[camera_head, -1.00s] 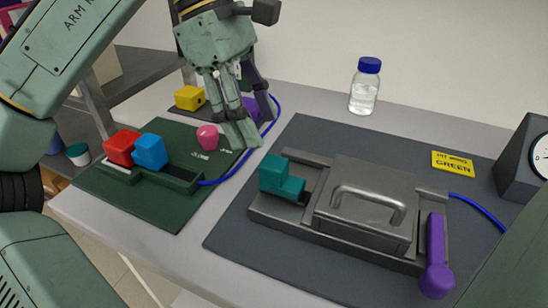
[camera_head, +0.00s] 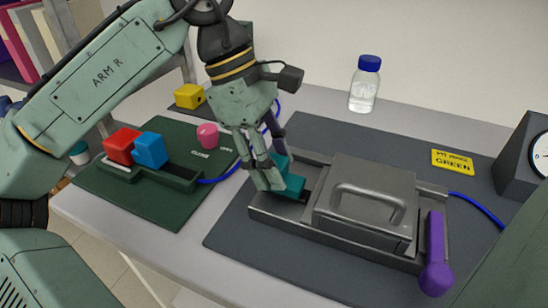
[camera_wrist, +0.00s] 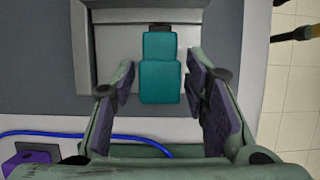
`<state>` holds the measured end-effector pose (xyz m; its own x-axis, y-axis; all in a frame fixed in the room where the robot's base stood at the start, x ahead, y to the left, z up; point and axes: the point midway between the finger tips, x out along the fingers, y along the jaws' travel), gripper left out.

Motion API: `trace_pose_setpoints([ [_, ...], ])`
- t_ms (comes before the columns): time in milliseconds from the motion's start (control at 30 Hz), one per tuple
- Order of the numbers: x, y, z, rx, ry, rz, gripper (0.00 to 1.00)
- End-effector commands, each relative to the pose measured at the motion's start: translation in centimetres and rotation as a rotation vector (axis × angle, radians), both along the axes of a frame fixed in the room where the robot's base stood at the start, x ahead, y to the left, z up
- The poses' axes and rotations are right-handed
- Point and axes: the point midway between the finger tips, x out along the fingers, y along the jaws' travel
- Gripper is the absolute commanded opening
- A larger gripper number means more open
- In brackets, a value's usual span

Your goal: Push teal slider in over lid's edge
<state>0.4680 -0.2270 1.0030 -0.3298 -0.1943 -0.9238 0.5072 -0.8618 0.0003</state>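The teal slider (camera_head: 291,183) stands in the left end of the grey metal rig (camera_head: 290,231), on a track to the left of the lid. It has a tall block and a lower step facing the lid. The grey lid (camera_head: 335,178) with its bar handle lies shut in the middle of the rig; a short gap shows between slider and lid edge. My gripper (camera_head: 273,170) is down at the slider, its fingers on either side of it. In the wrist view the teal slider (camera_wrist: 160,80) lies between the open fingers, with a small gap on each side.
A purple-handled lever (camera_head: 436,250) is at the rig's right end. A green board (camera_head: 170,212) with red and blue blocks and a pink knob lies at left. A clear bottle (camera_head: 364,90), a yellow sign (camera_head: 452,161) and a gauge (camera_head: 535,155) stand beyond. Blue cables cross the table.

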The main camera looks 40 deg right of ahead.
Motion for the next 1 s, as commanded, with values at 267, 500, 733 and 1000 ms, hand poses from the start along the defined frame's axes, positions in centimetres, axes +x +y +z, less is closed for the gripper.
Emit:
trace_pose_setpoints([
  [267,0.01,0.0,0.02,0.0,0.0,0.0,0.21],
  [500,0.0,0.01,0.03,0.0,0.0,0.0,0.05],
  [733,0.0,0.01,0.03,0.0,0.0,-0.001,0.0],
  [1000,-0.37,-0.23,0.21,0.001,-0.001,-0.002,0.0],
])
